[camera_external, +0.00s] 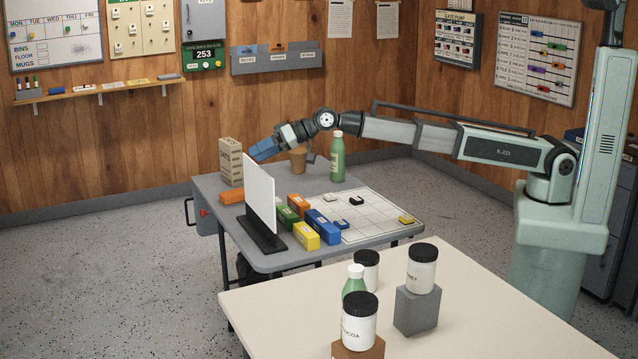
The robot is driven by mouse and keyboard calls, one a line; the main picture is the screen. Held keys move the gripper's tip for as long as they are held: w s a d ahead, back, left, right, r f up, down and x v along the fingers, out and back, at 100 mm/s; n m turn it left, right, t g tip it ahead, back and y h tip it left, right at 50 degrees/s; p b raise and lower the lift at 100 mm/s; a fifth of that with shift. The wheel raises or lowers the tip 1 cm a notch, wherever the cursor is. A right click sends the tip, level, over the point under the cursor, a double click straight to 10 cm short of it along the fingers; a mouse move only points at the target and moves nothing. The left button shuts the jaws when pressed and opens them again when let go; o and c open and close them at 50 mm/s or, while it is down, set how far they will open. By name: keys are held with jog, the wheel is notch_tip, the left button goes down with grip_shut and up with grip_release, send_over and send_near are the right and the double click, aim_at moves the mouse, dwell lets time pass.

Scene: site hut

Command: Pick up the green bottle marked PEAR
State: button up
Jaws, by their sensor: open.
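One green bottle (337,163) with a white cap stands upright on the grey table, towards its back right. A second green bottle (354,284) with a white cap stands on the cream table in front, its lower part hidden by a jar. I cannot read a PEAR mark on either. My gripper (258,152), with blue fingers, is open above the back of the grey table, left of the first bottle and apart from it. It points down and left, near a tan box and a brown cup, and holds nothing that I can see.
A brown cup (298,160) stands between gripper and bottle. A tan box (231,165) and an upright white panel (259,196) stand left. Several coloured blocks, including a blue one (325,229), lie in front beside a gridded sheet (372,222). Black-lidded jars (422,272) crowd the cream table (480,320).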

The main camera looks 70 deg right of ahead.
jog(key=s+a+r+n+g+y, duration=0.1)
jog(key=s+a+n, duration=0.1)
jog(key=s+a, duration=0.5)
jog(key=s+a+r+n+g, duration=0.1)
jog(key=s+a+n+g, duration=0.2)
jog(key=a, duration=0.7)
jog(key=r+n+g, duration=0.1)
jog(key=n+g, duration=0.3)
jog(key=n, duration=0.3)
send_over(357, 267)
jog(key=f+h, duration=0.1)
jog(key=f, duration=0.2)
jog(key=d+f+n+g+h, duration=0.1)
jog(key=f, duration=0.3)
jog(key=f+h, duration=0.1)
jog(key=f, duration=0.2)
jog(key=shift+s+d+f+n+g, duration=0.2)
jog(key=shift+s+n+g, duration=0.1)
jog(key=shift+s, duration=0.1)
jog(key=shift+x, duration=2.75)
jog(key=shift+w, duration=0.2)
jog(key=c, duration=1.4)
